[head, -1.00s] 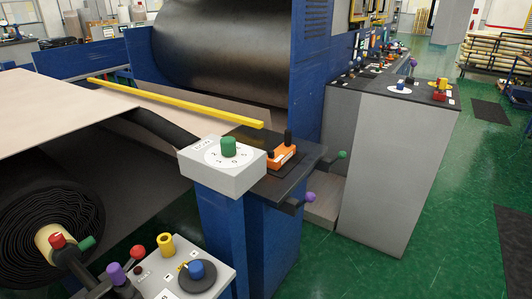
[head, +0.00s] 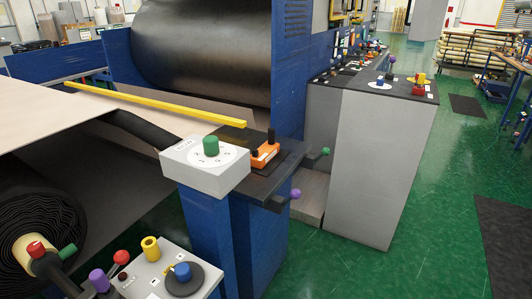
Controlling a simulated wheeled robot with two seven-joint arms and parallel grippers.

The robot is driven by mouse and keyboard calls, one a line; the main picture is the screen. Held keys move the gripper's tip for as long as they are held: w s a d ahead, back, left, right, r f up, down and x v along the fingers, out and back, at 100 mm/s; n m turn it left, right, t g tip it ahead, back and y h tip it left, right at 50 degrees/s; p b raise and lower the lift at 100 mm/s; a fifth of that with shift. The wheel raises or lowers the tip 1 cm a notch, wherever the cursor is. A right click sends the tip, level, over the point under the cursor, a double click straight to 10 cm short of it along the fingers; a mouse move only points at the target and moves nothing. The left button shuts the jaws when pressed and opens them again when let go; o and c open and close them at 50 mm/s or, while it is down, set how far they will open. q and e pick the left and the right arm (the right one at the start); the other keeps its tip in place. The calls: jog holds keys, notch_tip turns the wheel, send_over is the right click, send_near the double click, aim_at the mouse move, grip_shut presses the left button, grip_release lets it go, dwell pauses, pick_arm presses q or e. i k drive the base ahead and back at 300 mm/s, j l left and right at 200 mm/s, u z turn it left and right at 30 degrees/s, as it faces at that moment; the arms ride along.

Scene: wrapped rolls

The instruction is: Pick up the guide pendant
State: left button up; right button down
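An orange block with black knobs on top (head: 265,155), which looks like the guide pendant, rests on a dark shelf (head: 283,178) at the corner of the blue machine. It sits just right of a white box (head: 207,178) with a green dial knob (head: 211,146). Nothing is touching it from my side. Neither of my grippers shows in the head view.
A control panel (head: 150,270) stands in front.

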aim_at(269, 149)
jog(key=u, duration=0.35)
jog(key=i+l+u, duration=0.15)
jog(key=u, duration=0.2)
jog(key=i+l+u, duration=0.1)
jog(key=l+u, duration=0.25)
jog(key=i+l+u, duration=0.1)
jog(key=u, duration=0.25)
